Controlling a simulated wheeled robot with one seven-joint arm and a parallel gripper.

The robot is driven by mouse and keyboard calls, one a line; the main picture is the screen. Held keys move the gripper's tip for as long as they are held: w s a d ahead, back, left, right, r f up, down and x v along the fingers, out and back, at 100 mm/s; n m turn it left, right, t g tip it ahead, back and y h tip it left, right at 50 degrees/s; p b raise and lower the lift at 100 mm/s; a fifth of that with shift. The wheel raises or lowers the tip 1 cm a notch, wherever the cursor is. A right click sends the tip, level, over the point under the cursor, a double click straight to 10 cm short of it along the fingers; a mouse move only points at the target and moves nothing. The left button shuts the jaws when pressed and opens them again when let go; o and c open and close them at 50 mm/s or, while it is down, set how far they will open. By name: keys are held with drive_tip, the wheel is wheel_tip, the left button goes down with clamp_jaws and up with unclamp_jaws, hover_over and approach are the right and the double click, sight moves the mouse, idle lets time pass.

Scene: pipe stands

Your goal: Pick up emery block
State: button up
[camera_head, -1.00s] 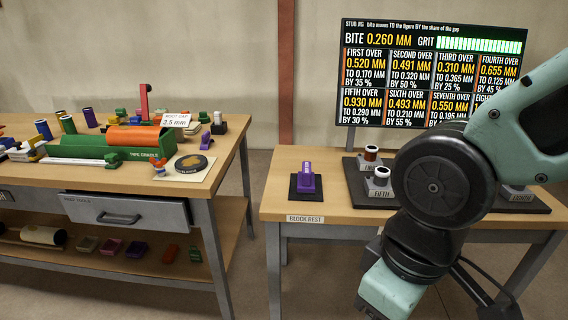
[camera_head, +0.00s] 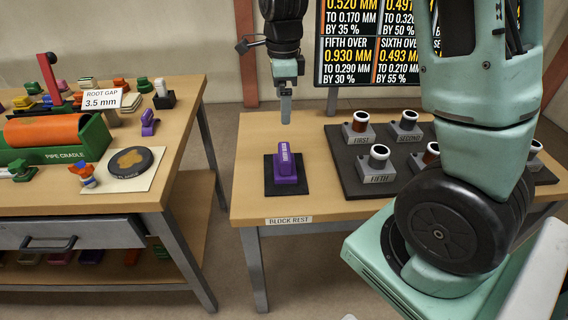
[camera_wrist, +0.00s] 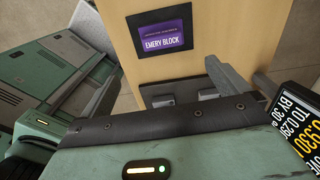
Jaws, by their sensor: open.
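The emery block (camera_head: 287,165) is purple with a raised grip and sits on a small black pad (camera_head: 270,186) on the right bench, above the "BLOCK REST" label. In the wrist view the block (camera_wrist: 166,40) shows its top lettering, "EMERY BLOCK". My gripper (camera_head: 286,112) hangs above and behind the block in the head view, fingers pointing down and apart from it. In the wrist view my gripper (camera_wrist: 162,52) is open and empty, with a grey finger on each side of the block's picture.
A black board (camera_head: 352,182) with several labelled pipe stubs stands right of the block. A figures screen (camera_head: 390,45) is behind it. The left bench holds a green pipe cradle (camera_head: 60,155) and other items. The bench around the pad is bare.

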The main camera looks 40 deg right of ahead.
sight(285, 151)
drive_tip(key=f, duration=0.5)
drive_tip(key=f+p, duration=0.1)
drive_tip(key=f, duration=1.1)
drive_tip(key=shift+d+f+p, duration=0.15)
drive_tip(key=shift+d+p, duration=0.15)
drive_tip(key=shift+p, duration=0.05)
drive_tip(key=c, duration=0.9)
drive_tip(key=shift+c, duration=0.6)
